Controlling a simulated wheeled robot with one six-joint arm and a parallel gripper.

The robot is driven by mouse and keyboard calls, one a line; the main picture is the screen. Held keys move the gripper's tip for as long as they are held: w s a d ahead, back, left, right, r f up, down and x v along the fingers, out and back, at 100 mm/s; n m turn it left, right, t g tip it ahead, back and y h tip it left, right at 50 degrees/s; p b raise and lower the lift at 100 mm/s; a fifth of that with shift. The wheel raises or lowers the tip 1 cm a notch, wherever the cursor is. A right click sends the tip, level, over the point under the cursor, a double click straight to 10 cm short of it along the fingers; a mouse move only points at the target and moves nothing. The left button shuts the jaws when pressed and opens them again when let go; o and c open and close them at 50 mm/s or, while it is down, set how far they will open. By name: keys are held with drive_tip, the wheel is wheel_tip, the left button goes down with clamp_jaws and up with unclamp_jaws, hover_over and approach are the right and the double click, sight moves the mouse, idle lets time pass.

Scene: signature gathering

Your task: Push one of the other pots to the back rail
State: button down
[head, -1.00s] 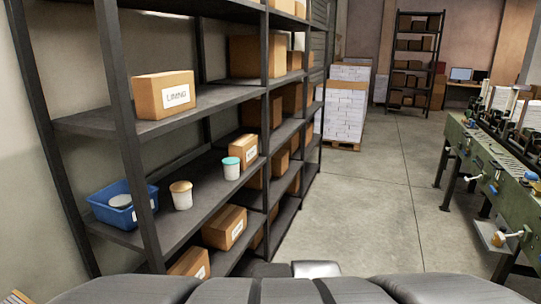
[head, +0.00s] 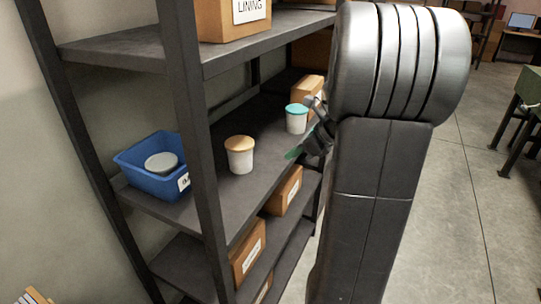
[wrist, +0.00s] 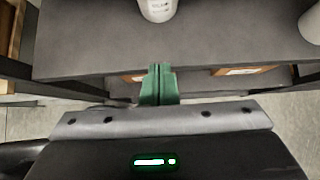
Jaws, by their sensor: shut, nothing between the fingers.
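A white pot with a tan lid (head: 240,156) stands upright on the middle shelf board (head: 222,193), right of a blue bin. A white pot with a teal lid (head: 296,120) stands farther along the same board. My gripper (head: 294,153) is at the board's front edge, in front of the teal-lidded pot and apart from both pots. In the wrist view its green fingers (wrist: 158,85) are shut together with nothing between them. A white pot body (wrist: 157,9) is straight ahead of them, and part of another white object (wrist: 311,26) shows at right; their tops are cut off.
The blue bin (head: 150,182) holds a round grey-topped thing (head: 161,163). A cardboard box (head: 308,93) stands behind the teal-lidded pot. A dark shelf post (head: 187,120) rises in front, and an upper board (head: 120,50) overhangs. Boxes (head: 285,190) sit below.

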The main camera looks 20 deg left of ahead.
sight(250, 168)
drive_tip(key=x, duration=1)
drive_tip(key=shift+s, duration=0.1)
drive_tip(key=a+p, duration=0.1)
drive_tip(key=a, duration=0.1)
drive_tip(key=shift+a+r, duration=0.15)
drive_tip(key=shift+a, duration=0.2)
drive_tip(key=shift+w+a, duration=0.2)
drive_tip(key=shift+a, duration=0.4)
drive_tip(key=a+p, duration=0.2)
drive_tip(key=a, duration=0.2)
drive_tip(key=a+p, duration=0.2)
drive_tip(key=a, duration=0.3)
drive_tip(key=w+a+p, duration=0.1)
drive_tip(key=a+p, duration=0.2)
drive_tip(key=a, duration=0.1)
drive_tip(key=shift+a+r, duration=0.1)
drive_tip(key=shift+a, duration=0.6)
